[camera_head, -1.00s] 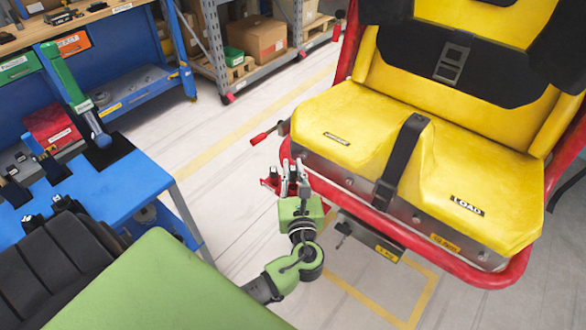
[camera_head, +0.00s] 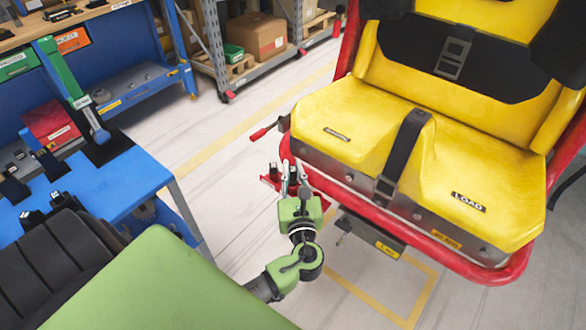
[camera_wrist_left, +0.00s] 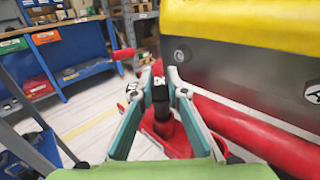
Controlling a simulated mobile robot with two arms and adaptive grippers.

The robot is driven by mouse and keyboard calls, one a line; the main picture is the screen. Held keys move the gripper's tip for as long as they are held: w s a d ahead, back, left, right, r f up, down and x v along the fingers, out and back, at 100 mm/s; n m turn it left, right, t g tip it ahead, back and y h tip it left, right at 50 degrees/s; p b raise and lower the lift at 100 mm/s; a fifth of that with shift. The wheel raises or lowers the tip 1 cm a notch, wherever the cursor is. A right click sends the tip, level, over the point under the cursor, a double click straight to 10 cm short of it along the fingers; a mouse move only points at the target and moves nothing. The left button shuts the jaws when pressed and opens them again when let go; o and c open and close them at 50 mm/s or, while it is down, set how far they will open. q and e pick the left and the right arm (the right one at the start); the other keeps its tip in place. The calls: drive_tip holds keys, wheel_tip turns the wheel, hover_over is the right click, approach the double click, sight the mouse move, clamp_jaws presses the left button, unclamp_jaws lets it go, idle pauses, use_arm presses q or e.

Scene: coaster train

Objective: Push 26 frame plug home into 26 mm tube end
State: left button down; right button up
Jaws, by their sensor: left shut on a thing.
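My left gripper (camera_head: 293,176) is at the red frame's near left corner, below the yellow seat, with its fingers pointing away from me. In the left wrist view the gripper (camera_wrist_left: 163,84) is shut on a small black plug (camera_wrist_left: 160,92) with a white label on it. The red tube end (camera_wrist_left: 160,124) shows just beneath the plug, on a red plate (camera_wrist_left: 178,146). The plug looks upright and in line with the tube. The fingers hide part of the joint, so I cannot tell how deep the plug sits. My right gripper is in neither view.
The yellow seat (camera_head: 365,125) and its red frame rail (camera_head: 440,252) stand close on the right. A red lever (camera_head: 262,133) sticks out to the left above the gripper. A blue table (camera_head: 125,190) with dark fixtures stands at left. Open floor lies between.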

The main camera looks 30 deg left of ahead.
sight(294, 182)
use_arm(q)
drive_tip(key=shift+p, duration=0.3)
idle(0.4)
drive_tip(key=shift+f+b, duration=1)
drive_tip(key=shift+f, duration=0.55)
idle(0.5)
drive_tip(key=c, duration=1.9)
unclamp_jaws()
drive_tip(key=shift+s, duration=0.1)
drive_tip(key=shift+o, duration=0.4)
drive_tip(key=shift+f, duration=0.1)
drive_tip(key=o, duration=0.7)
drive_tip(key=shift+d+f, duration=0.15)
drive_tip(key=shift+s, duration=0.1)
drive_tip(key=shift+p+v, duration=0.5)
drive_tip(key=shift+v, duration=1.05)
drive_tip(key=shift+r+p+v, duration=0.15)
drive_tip(key=shift+p+v, duration=0.1)
drive_tip(key=shift+v, duration=0.6)
drive_tip(key=shift+r+p+v, duration=0.15)
drive_tip(key=shift+p+v, duration=0.05)
drive_tip(key=shift+v, duration=0.65)
